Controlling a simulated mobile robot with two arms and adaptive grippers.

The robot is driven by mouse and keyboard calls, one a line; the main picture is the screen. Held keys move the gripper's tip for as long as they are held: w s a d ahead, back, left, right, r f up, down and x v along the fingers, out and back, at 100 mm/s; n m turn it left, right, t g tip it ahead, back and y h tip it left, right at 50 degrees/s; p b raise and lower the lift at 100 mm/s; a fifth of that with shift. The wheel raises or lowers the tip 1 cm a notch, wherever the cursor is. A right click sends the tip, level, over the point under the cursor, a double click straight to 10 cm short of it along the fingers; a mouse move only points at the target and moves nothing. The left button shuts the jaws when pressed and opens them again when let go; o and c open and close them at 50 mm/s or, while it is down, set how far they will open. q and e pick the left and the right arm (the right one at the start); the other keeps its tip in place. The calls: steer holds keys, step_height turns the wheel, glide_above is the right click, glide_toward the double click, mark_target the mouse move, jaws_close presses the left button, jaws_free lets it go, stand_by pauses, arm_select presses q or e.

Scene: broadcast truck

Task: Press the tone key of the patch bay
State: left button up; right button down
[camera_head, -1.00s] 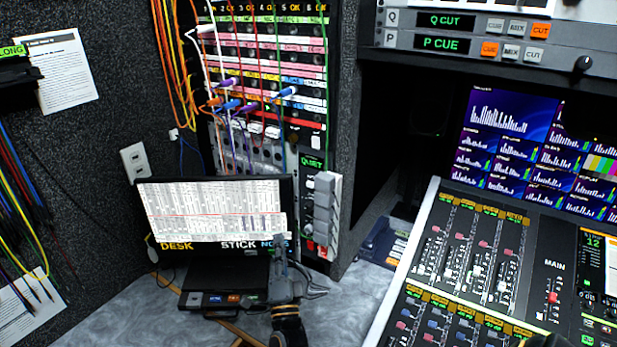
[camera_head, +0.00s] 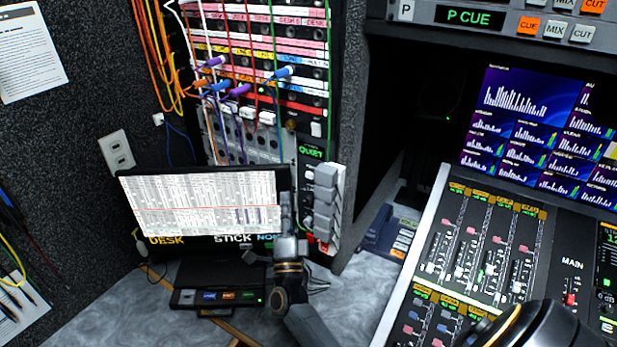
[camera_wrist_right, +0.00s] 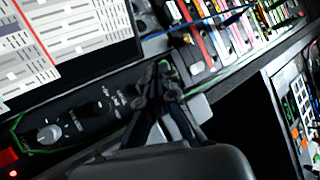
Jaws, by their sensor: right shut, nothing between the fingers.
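The patch bay (camera_head: 255,125) is the tall rack with colored label strips and plugged cables, at the upper left middle of the head view. A narrow black panel with a green display reading QUIET (camera_head: 311,151) is at its lower right. I cannot tell which key is the tone key. My right gripper (camera_head: 287,208) is shut and empty, pointing up in front of the monitor's right edge. In the wrist view its fingertips (camera_wrist_right: 160,72) overlap the upper end of the black panel with knobs (camera_wrist_right: 75,127); contact cannot be judged. My left gripper is not in view.
The lit monitor (camera_head: 205,205) stands left of my right gripper. A column of grey blocks (camera_head: 325,190) is just right of it. A small black box (camera_head: 215,298) lies on the grey desk. The mixing console (camera_head: 475,260) fills the right side.

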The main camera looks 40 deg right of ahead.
mark_target(310, 175)
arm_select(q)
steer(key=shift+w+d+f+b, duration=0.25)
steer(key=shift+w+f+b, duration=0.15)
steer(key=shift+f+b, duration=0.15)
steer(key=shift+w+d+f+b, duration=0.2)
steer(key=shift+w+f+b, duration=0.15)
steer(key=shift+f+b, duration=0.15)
arm_select(e)
steer(key=w+d, duration=0.2)
steer(key=d, duration=0.4)
steer(key=shift+w+d, duration=0.3)
steer(key=shift+w, duration=0.05)
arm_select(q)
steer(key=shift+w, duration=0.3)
arm_select(e)
steer(key=shift+r, duration=0.1)
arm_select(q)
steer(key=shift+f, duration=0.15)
arm_select(e)
steer(key=shift+d, duration=0.15)
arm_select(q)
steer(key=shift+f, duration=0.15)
arm_select(e)
steer(key=shift+w+d, duration=0.1)
steer(key=shift+d, duration=0.15)
